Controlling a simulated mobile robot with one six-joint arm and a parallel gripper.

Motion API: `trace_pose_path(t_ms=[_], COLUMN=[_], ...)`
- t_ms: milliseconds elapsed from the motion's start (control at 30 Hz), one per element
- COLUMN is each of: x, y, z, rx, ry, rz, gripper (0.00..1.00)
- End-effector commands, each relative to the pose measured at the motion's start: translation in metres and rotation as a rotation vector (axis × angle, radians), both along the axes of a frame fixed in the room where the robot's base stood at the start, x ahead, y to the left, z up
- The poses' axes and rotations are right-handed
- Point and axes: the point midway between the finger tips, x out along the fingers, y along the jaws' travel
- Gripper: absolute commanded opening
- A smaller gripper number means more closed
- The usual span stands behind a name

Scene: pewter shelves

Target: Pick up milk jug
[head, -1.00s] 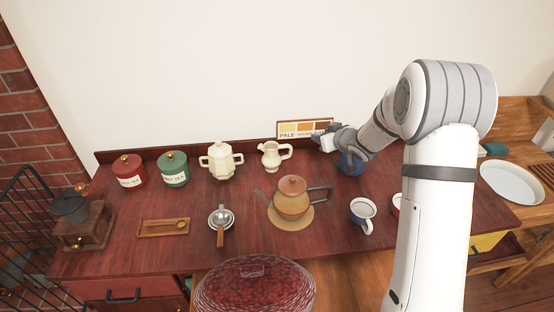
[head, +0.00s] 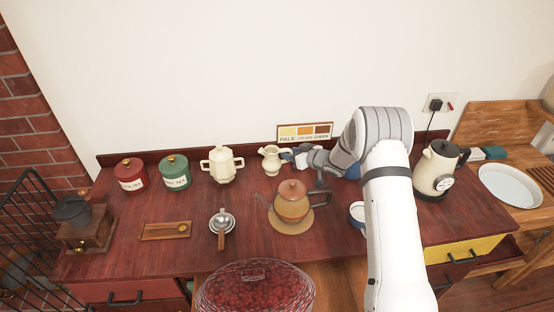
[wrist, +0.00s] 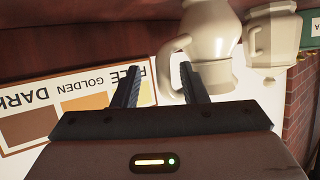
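The milk jug (head: 272,161) is a small cream pitcher standing upright at the back of the red-brown counter, its handle toward the right. In the wrist view the jug (wrist: 213,32) appears upside down, with its curved handle (wrist: 166,70) showing between my two fingers. My gripper (head: 291,157) is just right of the jug, beside the handle, reaching in from the right. In the wrist view my gripper (wrist: 159,68) is open, with a finger on each side of the handle. Whether a finger touches the handle cannot be told.
A cream two-handled pot (head: 222,165) stands left of the jug. A colour-chart sign (head: 304,132) leans at the back wall behind my gripper. A brown teapot (head: 291,203) stands in front. A green tin (head: 174,172), a red tin (head: 130,174) and a kettle (head: 437,170) stand farther off.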

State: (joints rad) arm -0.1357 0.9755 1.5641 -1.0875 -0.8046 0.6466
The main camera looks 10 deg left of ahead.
Motion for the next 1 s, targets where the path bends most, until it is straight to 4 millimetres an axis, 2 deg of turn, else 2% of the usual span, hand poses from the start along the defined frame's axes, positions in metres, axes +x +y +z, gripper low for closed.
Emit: trace_pose_path(t_ms=[333, 800, 1000], x=[0.0045, 0.0041, 0.0040], y=[0.0061, 0.0065, 0.0065], z=[-0.0033, -0.0032, -0.0033], rx=[0.000, 0.000, 0.000], ry=[0.000, 0.000, 0.000], rz=[0.000, 0.000, 0.001], gripper=[0.38, 0.00, 0.00])
